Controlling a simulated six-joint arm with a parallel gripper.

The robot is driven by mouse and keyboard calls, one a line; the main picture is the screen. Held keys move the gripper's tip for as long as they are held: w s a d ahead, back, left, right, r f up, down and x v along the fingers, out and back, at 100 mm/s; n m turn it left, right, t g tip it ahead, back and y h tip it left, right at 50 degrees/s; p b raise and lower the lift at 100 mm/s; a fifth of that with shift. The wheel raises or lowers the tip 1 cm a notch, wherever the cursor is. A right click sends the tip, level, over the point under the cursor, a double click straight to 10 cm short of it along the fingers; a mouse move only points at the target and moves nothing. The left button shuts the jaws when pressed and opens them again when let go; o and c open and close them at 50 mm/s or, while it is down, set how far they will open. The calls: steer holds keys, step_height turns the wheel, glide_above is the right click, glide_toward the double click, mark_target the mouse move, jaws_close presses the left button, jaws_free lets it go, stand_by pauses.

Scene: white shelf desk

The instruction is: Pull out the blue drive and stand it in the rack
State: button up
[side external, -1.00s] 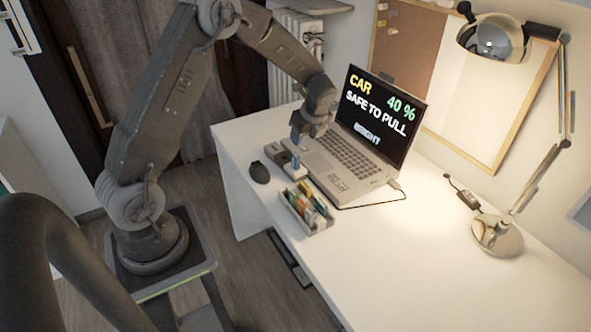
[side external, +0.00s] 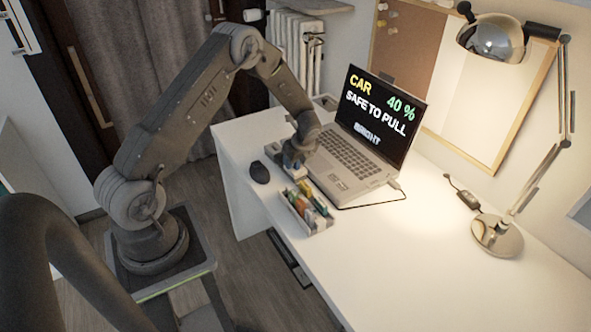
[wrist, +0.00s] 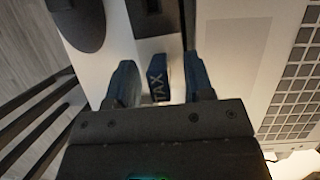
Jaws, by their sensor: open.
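The blue drive (wrist: 160,88), marked TAX, shows in the wrist view between my gripper's two fingers. My gripper (wrist: 160,75) is open, with a gap on each side of the drive. A grey and black hub (wrist: 155,18) lies beyond the drive; I cannot tell clearly how the drive sits in it. In the side view my gripper (side external: 291,163) is low at the hub, beside the laptop's left edge, and hides most of the drive. A small grey rack (side external: 319,231) holding several coloured items stands just in front of the hub.
The open laptop (side external: 342,165) is close on the gripper's right; its screen reads CAR 40 % and SAFE TO PULL. A black mouse (side external: 260,172) lies to the left. A lamp (side external: 497,235) stands at the right. The desk front is clear.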

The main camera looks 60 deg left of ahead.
steer(key=shift+f, duration=0.1)
jaws_close()
stand_by(0.4)
step_height(320, 180, up, 4)
steer(key=shift+r, duration=0.25)
steer(key=s+a+r, duration=0.6)
steer(key=s+r, duration=0.3)
steer(key=r, duration=0.2)
steer(key=shift+s+a+r, duration=0.25)
steer(key=shift+s, duration=0.1)
stand_by(0.6)
